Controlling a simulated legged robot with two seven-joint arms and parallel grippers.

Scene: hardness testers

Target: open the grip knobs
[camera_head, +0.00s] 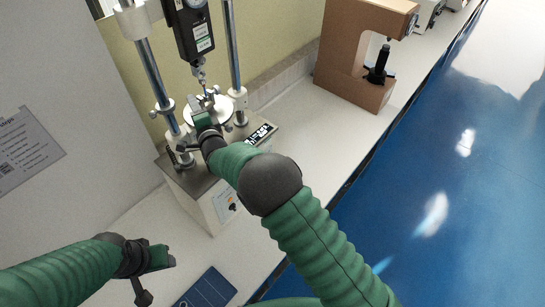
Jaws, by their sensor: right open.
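A hardness tester stands on the bench at upper left, with a metal base (187,180), two chrome columns and a black gauge head (193,32) between them. Below the head is a round white plate (190,111) with small metal grip parts (210,96) above it. The grip knobs are too small to tell apart clearly. My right gripper (201,112) is open at the plate, in front of the grip parts; its wrist hides some of the base, and I cannot tell whether it touches a knob. My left gripper (158,264) is over the bench at lower left, away from the tester; its opening is unclear.
A brown C-shaped tester (340,55) stands farther back on the white bench (290,115). A dark blue panel (208,290) lies at bottom left. A white wall panel with a paper notice (25,150) is at left. Blue floor (450,170) lies right of the bench edge.

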